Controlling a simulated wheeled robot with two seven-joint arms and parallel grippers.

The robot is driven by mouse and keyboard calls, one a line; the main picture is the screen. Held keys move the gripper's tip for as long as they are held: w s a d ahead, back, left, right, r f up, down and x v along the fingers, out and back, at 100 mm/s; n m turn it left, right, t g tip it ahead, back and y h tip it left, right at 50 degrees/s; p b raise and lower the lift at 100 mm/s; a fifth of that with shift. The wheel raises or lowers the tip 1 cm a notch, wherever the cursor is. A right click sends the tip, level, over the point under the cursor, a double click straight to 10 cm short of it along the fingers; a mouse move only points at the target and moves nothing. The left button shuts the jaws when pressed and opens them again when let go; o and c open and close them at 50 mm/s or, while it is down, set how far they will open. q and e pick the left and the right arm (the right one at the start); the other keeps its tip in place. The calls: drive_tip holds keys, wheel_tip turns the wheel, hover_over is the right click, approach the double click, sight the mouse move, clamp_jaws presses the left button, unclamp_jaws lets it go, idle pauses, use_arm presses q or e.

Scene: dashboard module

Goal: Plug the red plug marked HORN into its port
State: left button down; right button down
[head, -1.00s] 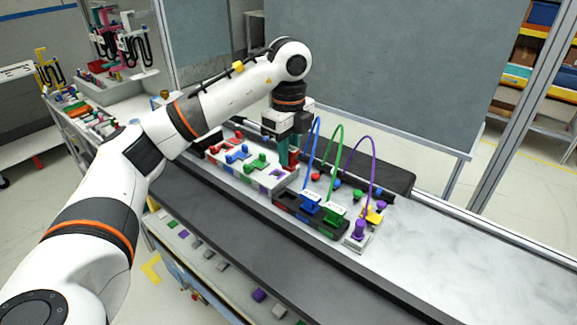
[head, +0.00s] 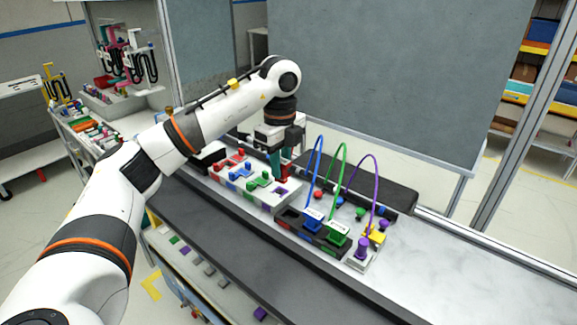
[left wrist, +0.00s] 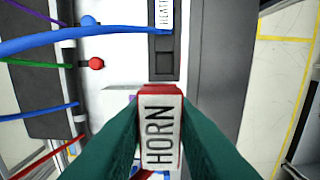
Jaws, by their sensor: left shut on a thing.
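My left gripper (head: 278,170) is shut on the red plug (head: 285,171), held above the back edge of the white block. In the left wrist view, the red plug (left wrist: 160,90) sits between the teal fingers and its white label reads HORN. A dark strip (head: 288,218) holds a blue plug (head: 312,220) and a green plug (head: 336,234); its left end looks empty. In the left wrist view an empty dark socket (left wrist: 165,66) lies beyond the red plug, beside the blue plug's label. The plug's underside is hidden. My right gripper is not in view.
A white block (head: 262,200) with red, blue and green plugs stands left of the dark strip. Blue, green and purple cables (head: 372,190) arch up behind the strip. A purple plug (head: 361,247) stands at its right. The table (head: 450,255) is clear further right.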

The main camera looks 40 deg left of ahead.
use_arm(q)
drive_tip(key=w+a+p, duration=0.2)
drive_tip(key=a+p, duration=0.2)
drive_tip(key=a, duration=0.7)
drive_tip(key=w+a+p, duration=0.3)
drive_tip(key=a+p, duration=0.2)
drive_tip(key=a, duration=0.6)
drive_tip(key=shift+a, duration=0.35)
drive_tip(key=shift+f, duration=0.15)
drive_tip(key=shift+f+b, duration=1.05)
drive_tip(key=shift+f, duration=1.65)
drive_tip(key=shift+p, duration=0.8)
drive_tip(key=shift+f+b, duration=0.7)
drive_tip(key=shift+f, duration=0.55)
